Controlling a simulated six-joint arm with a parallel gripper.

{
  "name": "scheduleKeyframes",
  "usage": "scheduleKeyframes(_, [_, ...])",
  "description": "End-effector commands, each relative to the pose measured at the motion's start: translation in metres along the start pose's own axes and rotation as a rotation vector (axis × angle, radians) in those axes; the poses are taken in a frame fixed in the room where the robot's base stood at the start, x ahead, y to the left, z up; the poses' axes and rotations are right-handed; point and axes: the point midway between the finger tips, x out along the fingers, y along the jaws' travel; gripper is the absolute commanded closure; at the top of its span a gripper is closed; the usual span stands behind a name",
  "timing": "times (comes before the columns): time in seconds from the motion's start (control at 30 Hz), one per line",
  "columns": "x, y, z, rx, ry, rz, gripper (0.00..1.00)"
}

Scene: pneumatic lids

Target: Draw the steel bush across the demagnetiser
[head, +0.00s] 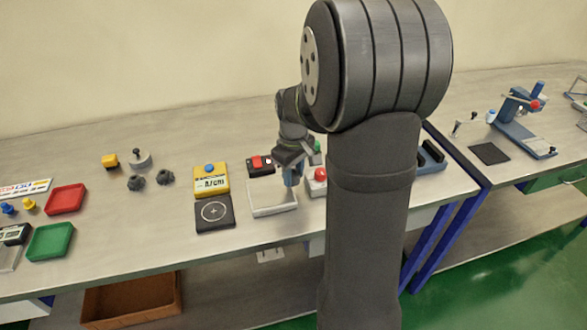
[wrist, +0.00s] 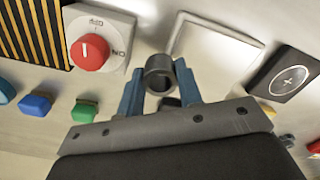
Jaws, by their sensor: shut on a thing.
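My gripper (wrist: 160,82) is shut on the steel bush (wrist: 159,70), a dark hollow ring held between its two blue fingertips. In the head view my gripper (head: 291,177) is above the back right part of a shallow white tray (head: 262,212); I cannot make out the bush there. The tray also shows beyond the fingers in the wrist view (wrist: 213,38). A black and yellow striped block (wrist: 36,32), possibly the demagnetiser, is at the upper left, apart from the bush. Beside it is a white switch box (wrist: 120,24) with a red knob (wrist: 90,52); its setting is unclear.
A yellow meter (head: 211,181) and a black pad with a crosshair (head: 214,214) stand left of the tray. A red tray (head: 66,199) and green tray (head: 50,242) lie farther left. My arm hides the bench right of the switch box.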

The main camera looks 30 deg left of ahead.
Motion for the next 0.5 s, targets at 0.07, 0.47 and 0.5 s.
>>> scheduleKeyframes(0.07, [0.004, 0.000, 0.000, 0.000, -0.001, -0.001, 0.94])
scheduleKeyframes(0.47, [0.005, -0.017, -0.010, -0.001, 0.000, 0.000, 0.94])
scheduleKeyframes(0.5, [0.005, -0.018, -0.011, -0.001, 0.000, 0.000, 0.94])
